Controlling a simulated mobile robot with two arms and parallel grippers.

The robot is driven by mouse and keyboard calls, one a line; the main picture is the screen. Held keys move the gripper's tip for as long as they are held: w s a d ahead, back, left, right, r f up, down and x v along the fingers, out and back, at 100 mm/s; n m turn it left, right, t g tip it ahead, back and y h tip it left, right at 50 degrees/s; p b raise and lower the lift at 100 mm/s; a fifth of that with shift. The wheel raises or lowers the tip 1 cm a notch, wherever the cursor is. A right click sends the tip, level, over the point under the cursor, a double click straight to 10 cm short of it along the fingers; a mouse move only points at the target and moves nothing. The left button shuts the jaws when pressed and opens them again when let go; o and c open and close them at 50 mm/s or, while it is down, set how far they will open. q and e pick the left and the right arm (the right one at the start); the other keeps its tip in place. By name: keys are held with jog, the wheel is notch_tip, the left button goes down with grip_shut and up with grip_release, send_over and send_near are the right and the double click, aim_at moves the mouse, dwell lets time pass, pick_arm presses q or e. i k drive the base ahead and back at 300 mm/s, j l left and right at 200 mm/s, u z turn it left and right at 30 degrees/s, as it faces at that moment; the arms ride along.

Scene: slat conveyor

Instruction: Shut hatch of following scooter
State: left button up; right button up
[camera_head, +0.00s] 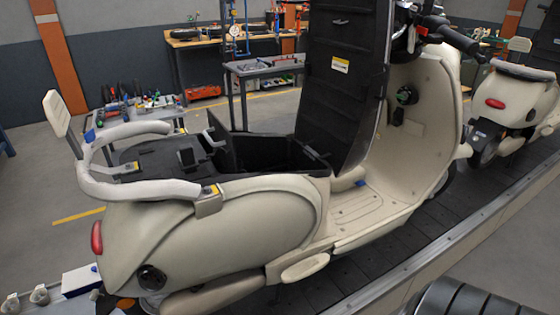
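A cream scooter (220,220) stands on the conveyor, its rear to the left and its front to the right. A tall black panel (345,90) with a yellow-and-white label stands upright over its front part; it looks like the raised seat hatch seen from its underside. Behind it the black storage compartment (270,155) is open at the top. A smaller dark flap (220,150) stands tilted at the compartment's rear edge. A second cream scooter (515,100) is at the far right, partly cut off.
The scooter's white grab rail (140,188) curves around its rear top. The dark slat conveyor (405,245) runs diagonally, with a metal edge rail in front. Tool benches stand behind, including a grey one (265,66). A white box (80,280) is at lower left.

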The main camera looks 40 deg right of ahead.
aim_at(225, 163)
jog(key=z, duration=0.95)
